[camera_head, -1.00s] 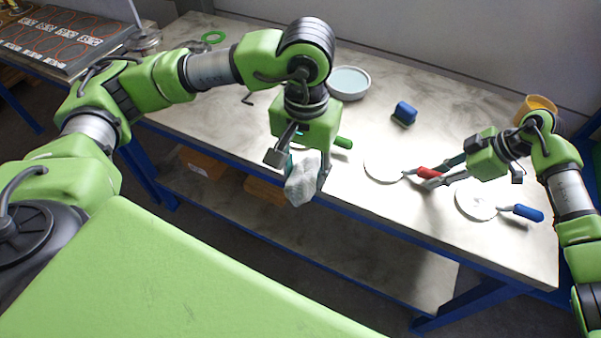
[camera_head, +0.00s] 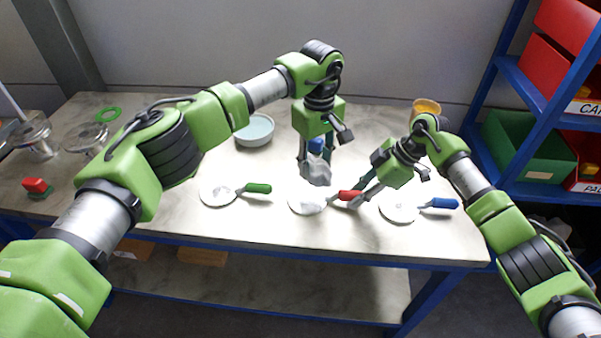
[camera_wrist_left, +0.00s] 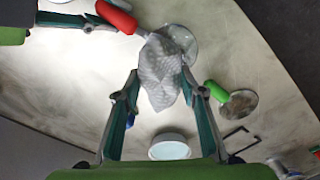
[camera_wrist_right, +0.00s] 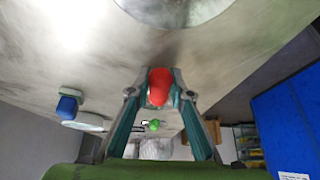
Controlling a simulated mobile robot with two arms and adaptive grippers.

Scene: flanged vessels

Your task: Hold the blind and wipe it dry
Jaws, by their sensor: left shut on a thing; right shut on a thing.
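Three round pale blinds with handles lie in a row on the table: green-handled (camera_head: 217,193), red-handled (camera_head: 304,203) and blue-handled (camera_head: 398,209). My left gripper (camera_head: 315,163) is shut on a crumpled grey-white cloth (camera_head: 317,175). The cloth is over the red-handled blind and hides part of it in the left wrist view (camera_wrist_left: 163,72); I cannot tell whether they touch. My right gripper (camera_head: 364,190) is shut on the red handle (camera_head: 350,195), which also shows between the fingers in the right wrist view (camera_wrist_right: 159,87).
A bowl (camera_head: 255,131) stands behind the blinds, with a blue block (camera_head: 316,146) partly hidden behind my left gripper. Glass vessels (camera_head: 86,138) and a green ring (camera_head: 108,114) are at the left. A shelf with bins (camera_head: 524,147) stands right.

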